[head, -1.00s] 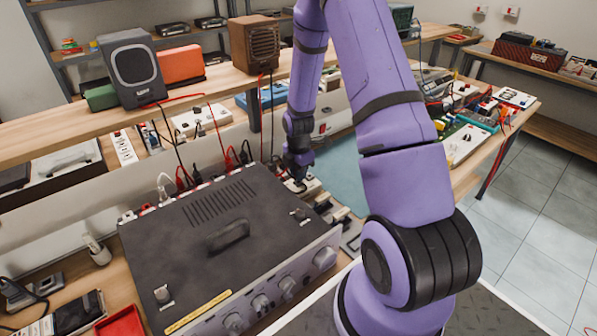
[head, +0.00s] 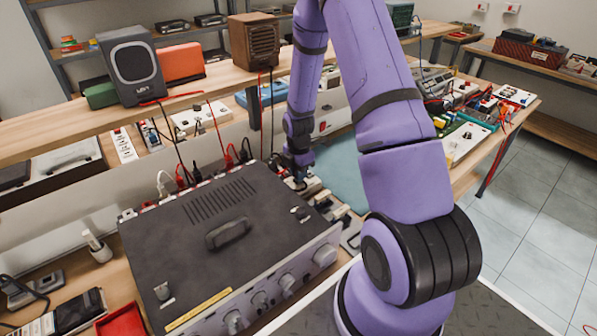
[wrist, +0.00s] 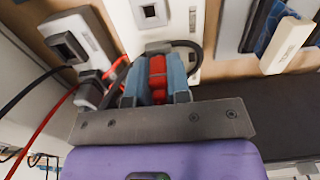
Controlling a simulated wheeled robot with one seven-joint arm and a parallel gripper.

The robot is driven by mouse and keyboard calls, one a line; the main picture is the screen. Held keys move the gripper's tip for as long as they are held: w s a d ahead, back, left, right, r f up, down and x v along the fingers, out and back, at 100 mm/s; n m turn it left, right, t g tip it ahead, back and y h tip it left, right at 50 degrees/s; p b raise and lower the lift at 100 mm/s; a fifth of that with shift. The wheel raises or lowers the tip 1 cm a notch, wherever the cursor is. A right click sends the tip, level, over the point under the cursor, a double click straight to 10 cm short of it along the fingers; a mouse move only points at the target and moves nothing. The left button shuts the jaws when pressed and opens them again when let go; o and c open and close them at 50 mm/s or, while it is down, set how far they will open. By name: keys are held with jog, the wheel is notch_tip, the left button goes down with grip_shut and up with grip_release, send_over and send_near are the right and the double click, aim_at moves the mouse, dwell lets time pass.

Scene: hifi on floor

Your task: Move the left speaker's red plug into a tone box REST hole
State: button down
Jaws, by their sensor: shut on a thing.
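My gripper (wrist: 156,92) is shut on a red plug (wrist: 158,76), which sits between its two blue fingers in the wrist view. I cannot tell whether the plug is in a hole, and no REST label is readable. In the head view my gripper (head: 299,178) is at the far right corner of the dark amplifier (head: 180,240), with the plug hidden. The left speaker (head: 130,66) is grey and stands on the shelf, with red and black wires.
A wooden speaker (head: 254,45) stands right of the grey one. Several plugs and wires line the amplifier's back edge. Black and red cables (wrist: 50,98) run left of my gripper.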

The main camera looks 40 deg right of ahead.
jog(key=shift+f, duration=0.3)
dwell(0.5)
jog(key=c, duration=1)
grip_release()
jog(key=shift+r, duration=0.1)
notch_tip(320, 180, up, 16)
dwell(0.3)
jog(key=shift+f, duration=0.2)
